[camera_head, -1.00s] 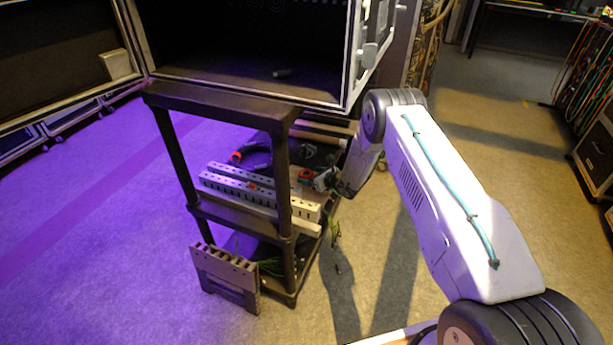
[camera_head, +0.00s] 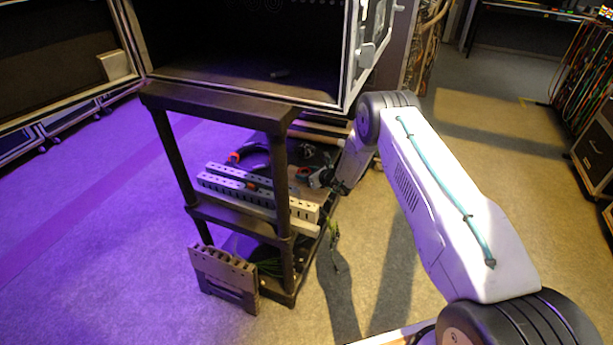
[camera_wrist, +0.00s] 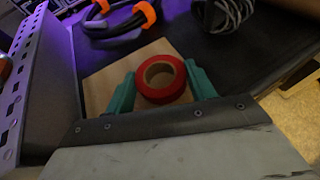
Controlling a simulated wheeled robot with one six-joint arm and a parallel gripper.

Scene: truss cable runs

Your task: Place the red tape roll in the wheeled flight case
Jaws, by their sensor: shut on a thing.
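The red tape roll (camera_wrist: 162,78) lies flat between the two green fingers of my gripper (camera_wrist: 160,85) in the wrist view. The fingers are shut on its sides. A tan board lies under or behind the roll; I cannot tell whether they touch. In the head view my gripper (camera_head: 312,177) is at the right side of the black shelf cart's middle shelf, with a small red patch of the roll (camera_head: 302,173) beside it. A low metal-edged case with casters (camera_head: 82,118) stands at the far left, probably the wheeled flight case.
Perforated grey strips (camera_head: 255,197) lie on the middle shelf. The floor at right is mostly clear.

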